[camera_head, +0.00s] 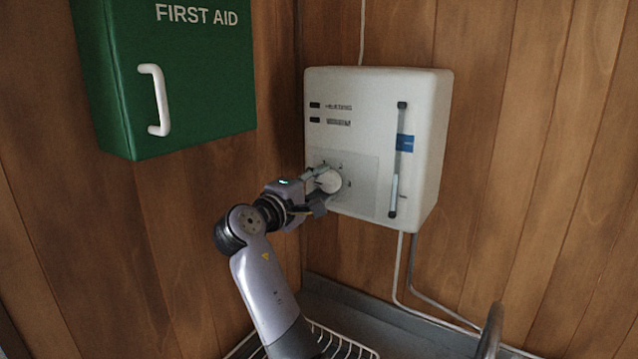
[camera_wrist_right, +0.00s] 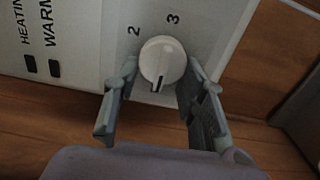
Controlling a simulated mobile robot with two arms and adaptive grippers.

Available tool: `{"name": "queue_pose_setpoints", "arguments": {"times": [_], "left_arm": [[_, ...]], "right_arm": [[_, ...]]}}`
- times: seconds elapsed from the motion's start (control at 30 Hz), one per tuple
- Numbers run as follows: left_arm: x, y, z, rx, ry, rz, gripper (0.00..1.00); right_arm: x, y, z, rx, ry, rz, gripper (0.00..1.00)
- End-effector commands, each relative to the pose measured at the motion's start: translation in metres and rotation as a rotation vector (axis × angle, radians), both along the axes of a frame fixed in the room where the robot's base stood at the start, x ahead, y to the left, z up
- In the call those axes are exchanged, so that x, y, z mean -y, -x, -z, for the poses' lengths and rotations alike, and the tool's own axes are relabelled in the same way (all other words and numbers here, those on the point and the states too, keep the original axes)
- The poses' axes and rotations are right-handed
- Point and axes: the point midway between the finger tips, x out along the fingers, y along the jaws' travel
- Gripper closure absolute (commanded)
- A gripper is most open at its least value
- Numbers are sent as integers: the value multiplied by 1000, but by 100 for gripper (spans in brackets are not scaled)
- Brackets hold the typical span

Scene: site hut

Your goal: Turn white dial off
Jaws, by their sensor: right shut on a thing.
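The white dial (camera_head: 329,181) is on the lower left of the white heater box's front. It also shows in the right wrist view (camera_wrist_right: 163,60), beside the printed numbers 2 and 3. Its dark pointer mark points down in that view, away from those numbers. My right gripper (camera_head: 318,187) reaches the dial from the lower left. It is shut on the dial, with one finger on each side, as the right wrist view (camera_wrist_right: 161,76) shows. Other markings around the dial are partly hidden or too small to read. My left gripper is not in view.
The white heater box (camera_head: 375,85) hangs on the wood wall, with a vertical slider slot (camera_head: 402,160) on its right. A green first aid cabinet (camera_head: 185,90) with a white handle hangs at upper left. A wire rack (camera_head: 345,345) and a curved metal tap (camera_head: 491,330) are below.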

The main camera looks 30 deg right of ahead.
Motion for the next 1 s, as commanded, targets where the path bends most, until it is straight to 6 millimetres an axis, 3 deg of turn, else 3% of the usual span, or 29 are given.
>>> {"name": "queue_pose_setpoints", "arguments": {"times": [0.2, 0.23, 0.5, 0.83, 1.0], "left_arm": [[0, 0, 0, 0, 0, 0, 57], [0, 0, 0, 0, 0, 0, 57], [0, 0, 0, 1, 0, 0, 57], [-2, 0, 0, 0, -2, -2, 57], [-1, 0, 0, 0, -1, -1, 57]], "right_arm": [[-1, 0, 0, -2, 3, -2, 90], [-1, 0, 0, -2, 3, -2, 61], [0, 0, 0, -1, 0, -1, 43], [-2, 1, 0, 0, 0, 0, 42], [-19, 10, 1, -1, -2, -3, 42]]}}
